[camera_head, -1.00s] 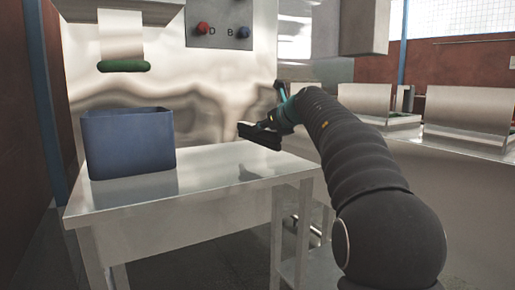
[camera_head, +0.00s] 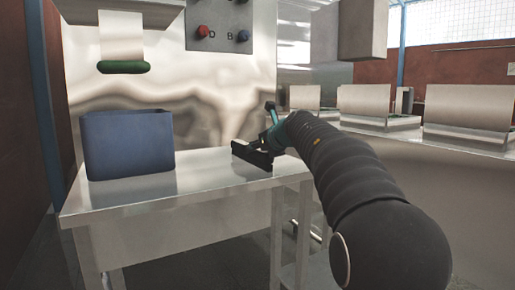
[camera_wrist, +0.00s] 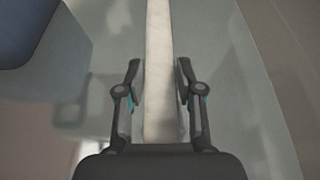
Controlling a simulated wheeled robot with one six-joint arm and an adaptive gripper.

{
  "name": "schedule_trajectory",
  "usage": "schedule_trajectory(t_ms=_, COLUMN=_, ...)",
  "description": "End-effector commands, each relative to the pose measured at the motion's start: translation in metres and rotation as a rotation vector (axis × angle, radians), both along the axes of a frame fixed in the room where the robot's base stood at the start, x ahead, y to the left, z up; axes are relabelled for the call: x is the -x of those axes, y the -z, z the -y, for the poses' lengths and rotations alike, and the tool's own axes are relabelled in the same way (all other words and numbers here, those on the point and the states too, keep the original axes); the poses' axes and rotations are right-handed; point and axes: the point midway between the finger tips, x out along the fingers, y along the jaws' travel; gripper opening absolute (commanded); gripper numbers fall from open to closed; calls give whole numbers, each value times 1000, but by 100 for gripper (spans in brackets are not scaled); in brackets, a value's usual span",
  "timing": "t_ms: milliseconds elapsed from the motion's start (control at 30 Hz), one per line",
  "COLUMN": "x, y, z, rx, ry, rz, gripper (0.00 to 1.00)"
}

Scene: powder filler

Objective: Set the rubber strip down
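The rubber strip (camera_wrist: 158,50) shows in the wrist view as a long pale band that runs from the top edge down between the fingers. My gripper (camera_wrist: 161,80) is closed in on it, one finger along each side. In the head view my gripper (camera_head: 268,142) is low over the right part of the metal table (camera_head: 215,190), with a dark bar at its end. Whether the strip touches the table top is not clear. The strip's far end is outside the wrist view.
A blue bin (camera_head: 128,145) stands on the table's left part and shows at the wrist view's upper left (camera_wrist: 40,30). A green-rimmed spout (camera_head: 123,67) hangs above it. A panel with red and blue knobs (camera_head: 222,25) is behind. The table between bin and gripper is clear.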

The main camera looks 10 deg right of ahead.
Motion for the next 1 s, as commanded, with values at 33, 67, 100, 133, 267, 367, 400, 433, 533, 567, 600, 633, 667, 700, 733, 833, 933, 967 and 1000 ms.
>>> schedule_trajectory(t_ms=33, x=0, y=0, z=0, rx=0, ry=0, rz=0, gripper=52)
schedule_trajectory(t_ms=67, x=0, y=0, z=0, rx=0, ry=0, rz=0, gripper=60)
schedule_trajectory(t_ms=100, x=0, y=0, z=0, rx=0, ry=0, rz=0, gripper=60)
schedule_trajectory(t_ms=133, x=0, y=0, z=0, rx=0, ry=0, rz=0, gripper=60)
schedule_trajectory(t_ms=267, x=0, y=-1, z=0, rx=0, ry=0, rz=0, gripper=60)
schedule_trajectory(t_ms=367, x=0, y=-1, z=0, rx=0, ry=0, rz=1, gripper=60)
schedule_trajectory(t_ms=400, x=0, y=-2, z=0, rx=0, ry=0, rz=1, gripper=60)
schedule_trajectory(t_ms=433, x=1, y=-3, z=0, rx=0, ry=0, rz=1, gripper=60)
schedule_trajectory(t_ms=533, x=9, y=-7, z=3, rx=0, ry=1, rz=2, gripper=60)
schedule_trajectory(t_ms=567, x=13, y=-9, z=5, rx=0, ry=2, rz=2, gripper=60)
schedule_trajectory(t_ms=600, x=19, y=-11, z=7, rx=0, ry=2, rz=2, gripper=60)
schedule_trajectory(t_ms=633, x=24, y=-13, z=8, rx=-1, ry=2, rz=2, gripper=60)
schedule_trajectory(t_ms=667, x=29, y=-16, z=10, rx=-1, ry=2, rz=3, gripper=60)
schedule_trajectory(t_ms=700, x=36, y=-19, z=12, rx=-1, ry=2, rz=3, gripper=60)
schedule_trajectory(t_ms=733, x=41, y=-22, z=14, rx=-1, ry=2, rz=4, gripper=60)
schedule_trajectory(t_ms=833, x=59, y=-29, z=20, rx=0, ry=3, rz=3, gripper=60)
schedule_trajectory(t_ms=933, x=76, y=-36, z=25, rx=0, ry=2, rz=2, gripper=60)
schedule_trajectory(t_ms=967, x=80, y=-37, z=27, rx=0, ry=2, rz=2, gripper=60)
schedule_trajectory(t_ms=1000, x=85, y=-40, z=28, rx=0, ry=2, rz=2, gripper=60)
